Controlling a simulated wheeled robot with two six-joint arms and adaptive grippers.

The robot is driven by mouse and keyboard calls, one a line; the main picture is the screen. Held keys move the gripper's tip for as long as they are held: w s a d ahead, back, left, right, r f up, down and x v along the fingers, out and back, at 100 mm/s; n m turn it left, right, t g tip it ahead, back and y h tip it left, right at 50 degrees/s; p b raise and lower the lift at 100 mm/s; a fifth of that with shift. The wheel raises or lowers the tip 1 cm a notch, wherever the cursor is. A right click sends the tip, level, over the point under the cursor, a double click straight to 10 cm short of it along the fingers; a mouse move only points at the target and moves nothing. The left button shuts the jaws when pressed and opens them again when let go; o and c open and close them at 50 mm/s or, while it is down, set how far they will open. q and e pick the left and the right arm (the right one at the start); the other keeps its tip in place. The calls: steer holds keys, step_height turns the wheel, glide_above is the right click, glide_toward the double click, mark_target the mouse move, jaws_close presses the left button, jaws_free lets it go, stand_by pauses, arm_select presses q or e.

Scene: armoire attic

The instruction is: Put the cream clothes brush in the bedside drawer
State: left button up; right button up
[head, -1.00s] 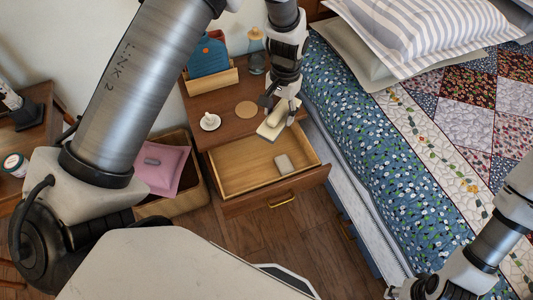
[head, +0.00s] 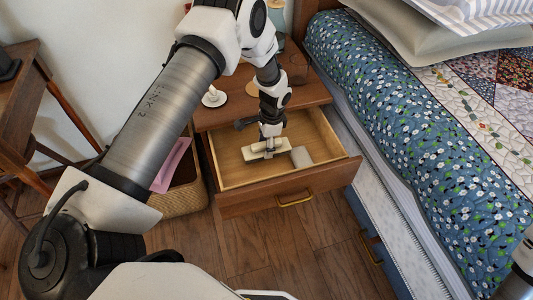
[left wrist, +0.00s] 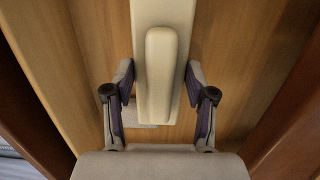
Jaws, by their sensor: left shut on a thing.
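The cream clothes brush (head: 254,154) is in my left gripper (head: 268,147), which is shut on it. The brush lies level inside the open bedside drawer (head: 233,172), towards its middle. I cannot tell whether it touches the drawer floor. In the left wrist view the cream brush (left wrist: 160,80) runs between the two fingers of the left gripper (left wrist: 160,100), with the wooden drawer around it. My right gripper is not in view; only part of my right arm shows at the lower right edge.
A grey rounded object (head: 301,157) lies in the drawer just right of the brush. The drawer front has a brass handle (head: 295,199). On the nightstand top are a small white dish (head: 214,99) and a round coaster. The bed (head: 420,120) stands close on the right; a wicker basket (head: 183,200) is left.

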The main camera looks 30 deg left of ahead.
arm_select(q)
step_height(320, 180, down, 3)
steer(key=shift+b, duration=0.35)
steer(key=shift+f, duration=0.35)
steer(key=shift+f, duration=0.15)
steer(key=o, duration=1.2)
